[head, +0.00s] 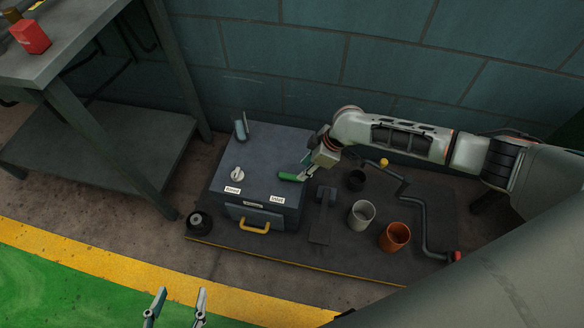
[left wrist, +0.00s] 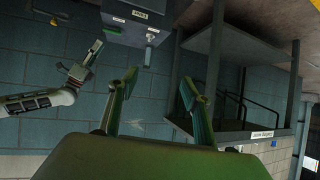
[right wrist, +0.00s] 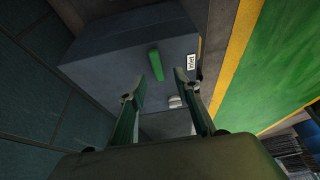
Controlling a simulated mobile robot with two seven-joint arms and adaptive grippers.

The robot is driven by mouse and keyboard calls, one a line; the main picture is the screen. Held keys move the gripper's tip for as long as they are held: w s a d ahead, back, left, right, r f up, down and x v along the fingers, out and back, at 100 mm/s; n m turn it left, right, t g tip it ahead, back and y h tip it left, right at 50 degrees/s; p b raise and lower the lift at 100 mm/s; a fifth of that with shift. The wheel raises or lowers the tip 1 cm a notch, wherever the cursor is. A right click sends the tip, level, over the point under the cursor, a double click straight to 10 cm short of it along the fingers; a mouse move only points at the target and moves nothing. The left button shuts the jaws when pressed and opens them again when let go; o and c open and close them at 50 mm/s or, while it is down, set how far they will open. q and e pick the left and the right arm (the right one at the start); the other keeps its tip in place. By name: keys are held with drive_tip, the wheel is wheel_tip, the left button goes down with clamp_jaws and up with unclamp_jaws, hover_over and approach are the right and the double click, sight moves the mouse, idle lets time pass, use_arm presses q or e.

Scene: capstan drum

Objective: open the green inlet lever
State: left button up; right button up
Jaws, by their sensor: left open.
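The green inlet lever (head: 291,177) lies on the top of a grey-blue box, behind the white "Inlet" label (head: 277,199). In the right wrist view the lever (right wrist: 156,65) is a green bar just beyond my fingertips, roughly between them. My right gripper (right wrist: 159,85) is open with nothing held; I cannot tell if a finger touches the lever. In the head view my right gripper (head: 308,181) is at the lever's right end. My left gripper (head: 180,292) is open and empty at the bottom, far from the box; its fingers also show in the left wrist view (left wrist: 158,82).
The box (head: 262,150) also carries a white knob (head: 237,174) and a drawer with a yellow handle (head: 254,227). A crank (head: 421,215), a grey cup (head: 361,213) and an orange cup (head: 395,236) stand right of it. A metal table (head: 75,45) stands left.

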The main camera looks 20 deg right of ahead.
sight(295, 177)
drive_tip(key=x, duration=0.1)
drive_tip(key=b+x, duration=0.1)
drive_tip(key=x, duration=0.1)
drive_tip(key=b+x, duration=0.1)
drive_tip(key=x, duration=0.1)
drive_tip(key=shift+d+f, duration=0.25)
drive_tip(key=shift+d, duration=0.1)
drive_tip(key=shift+b+x, duration=0.6)
drive_tip(key=shift+x, duration=0.6)
use_arm(q)
drive_tip(key=d, duration=0.1)
drive_tip(key=w+r, duration=0.1)
drive_tip(key=d+r+n, duration=0.1)
drive_tip(key=shift+w+d+r+t+h, duration=0.15)
drive_tip(key=shift+w+d+t+h, duration=0.15)
drive_tip(key=shift+d+t, duration=0.1)
use_arm(e)
drive_tip(key=shift+w+a+r, duration=0.1)
drive_tip(key=shift+w+r, duration=0.05)
drive_tip(key=shift+w, duration=0.2)
use_arm(q)
drive_tip(key=shift+a, duration=0.1)
use_arm(e)
clamp_jaws()
use_arm(q)
drive_tip(key=shift+s+a+f, duration=0.1)
drive_tip(key=shift+s+f, duration=0.05)
drive_tip(key=shift+f, duration=0.05)
